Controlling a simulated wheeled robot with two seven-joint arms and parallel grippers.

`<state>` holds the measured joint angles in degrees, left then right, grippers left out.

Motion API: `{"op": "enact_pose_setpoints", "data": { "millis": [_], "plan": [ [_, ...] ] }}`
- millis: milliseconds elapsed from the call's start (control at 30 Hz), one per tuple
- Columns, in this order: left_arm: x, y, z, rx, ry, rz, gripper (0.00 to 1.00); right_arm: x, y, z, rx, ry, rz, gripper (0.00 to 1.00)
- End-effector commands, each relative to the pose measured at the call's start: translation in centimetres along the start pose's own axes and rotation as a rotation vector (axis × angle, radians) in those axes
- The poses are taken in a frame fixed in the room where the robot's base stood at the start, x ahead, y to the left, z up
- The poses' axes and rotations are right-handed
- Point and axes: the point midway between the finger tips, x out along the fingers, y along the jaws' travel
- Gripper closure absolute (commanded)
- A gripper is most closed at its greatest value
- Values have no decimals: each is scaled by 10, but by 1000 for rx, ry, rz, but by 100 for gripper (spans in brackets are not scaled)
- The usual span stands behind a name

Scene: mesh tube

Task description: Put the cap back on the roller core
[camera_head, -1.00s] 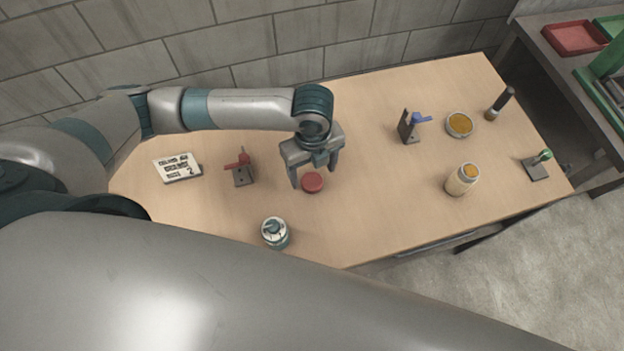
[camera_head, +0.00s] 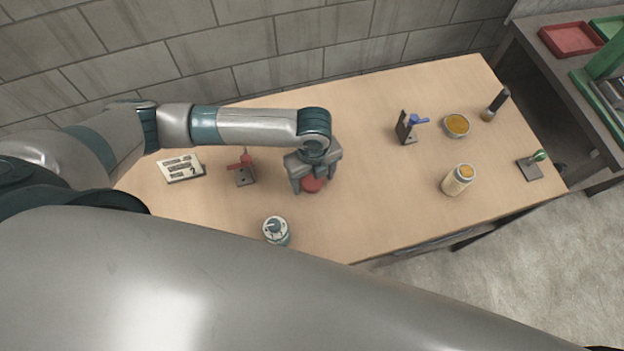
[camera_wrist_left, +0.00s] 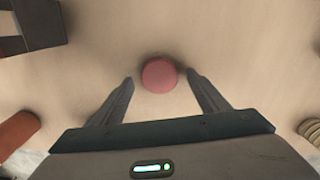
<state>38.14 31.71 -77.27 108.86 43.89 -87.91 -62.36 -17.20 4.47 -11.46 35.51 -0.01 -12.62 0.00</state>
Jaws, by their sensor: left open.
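A round red cap (camera_head: 312,185) lies flat on the wooden table. It also shows in the left wrist view (camera_wrist_left: 158,75). My left gripper (camera_head: 313,188) is open right above it, fingers pointing down. In the left wrist view the fingertips (camera_wrist_left: 160,78) stand on either side of the cap, apart from it. A pale cylinder with an orange top (camera_head: 458,180) stands upright to the right. A small canister with a teal top (camera_head: 276,231) stands near the front edge. I cannot tell for sure which is the roller core. My right gripper is out of view.
A red-handled clamp (camera_head: 244,170) and a printed card (camera_head: 181,167) are left of the gripper. A blue-handled clamp (camera_head: 408,128), a round orange-filled dish (camera_head: 456,126), a dark-handled tool (camera_head: 496,106) and a green-handled clamp (camera_head: 531,165) are right. The table's middle is clear.

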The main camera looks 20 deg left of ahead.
Motion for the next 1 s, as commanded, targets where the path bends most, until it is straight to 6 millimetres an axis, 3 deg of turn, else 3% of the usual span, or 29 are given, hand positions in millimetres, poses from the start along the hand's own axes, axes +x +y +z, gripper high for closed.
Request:
{"op": "enact_pose_setpoints", "data": {
  "millis": [33,200,733,1000],
  "plan": [
    [0,0,0,0,0,0,39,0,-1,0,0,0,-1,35],
    [0,0,0,0,0,0,75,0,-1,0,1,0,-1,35],
    [-6,0,0,1,0,-1,75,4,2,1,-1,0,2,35],
    [-38,-1,1,2,-1,-4,76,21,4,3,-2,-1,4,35]
  ]
}}
